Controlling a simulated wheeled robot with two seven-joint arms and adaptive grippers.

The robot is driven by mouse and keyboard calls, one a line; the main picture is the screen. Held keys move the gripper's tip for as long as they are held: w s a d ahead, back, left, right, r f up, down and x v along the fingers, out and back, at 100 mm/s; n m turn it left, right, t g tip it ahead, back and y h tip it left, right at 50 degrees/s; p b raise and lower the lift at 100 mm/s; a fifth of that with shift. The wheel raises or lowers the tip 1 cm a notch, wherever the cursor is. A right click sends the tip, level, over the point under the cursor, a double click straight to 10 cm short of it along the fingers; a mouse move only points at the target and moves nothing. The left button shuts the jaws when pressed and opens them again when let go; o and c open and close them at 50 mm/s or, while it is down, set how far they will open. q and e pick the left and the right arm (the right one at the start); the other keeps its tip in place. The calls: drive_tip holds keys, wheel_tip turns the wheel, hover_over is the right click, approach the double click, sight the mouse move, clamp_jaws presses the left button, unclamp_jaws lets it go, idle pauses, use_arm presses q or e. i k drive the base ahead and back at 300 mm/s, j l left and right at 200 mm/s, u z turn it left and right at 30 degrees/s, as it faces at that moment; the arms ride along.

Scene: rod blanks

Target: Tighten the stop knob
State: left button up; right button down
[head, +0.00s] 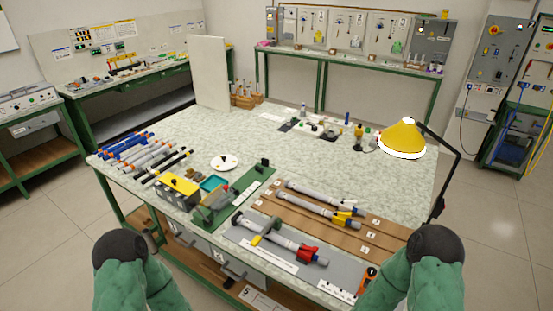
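A green fixture plate (237,197) lies on the near part of the bench, with a dark upright block (265,163) at its far end and a green clamp-like part (207,214) at its near end. I cannot pick out the stop knob for certain at this size. Only dark rounded joints and green sections of my two arms show at the bottom left and bottom right. Neither gripper is in view.
Blue, grey and black rods lie at the bench's left. A yellow-topped block (180,186), a teal tray (214,183) and a white dish (224,162) sit nearby. Rods rest on a brown board (290,222). A yellow lamp (402,137) overhangs the right. The bench middle is clear.

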sight(372, 271)
drive_tip(key=z, duration=1.05)
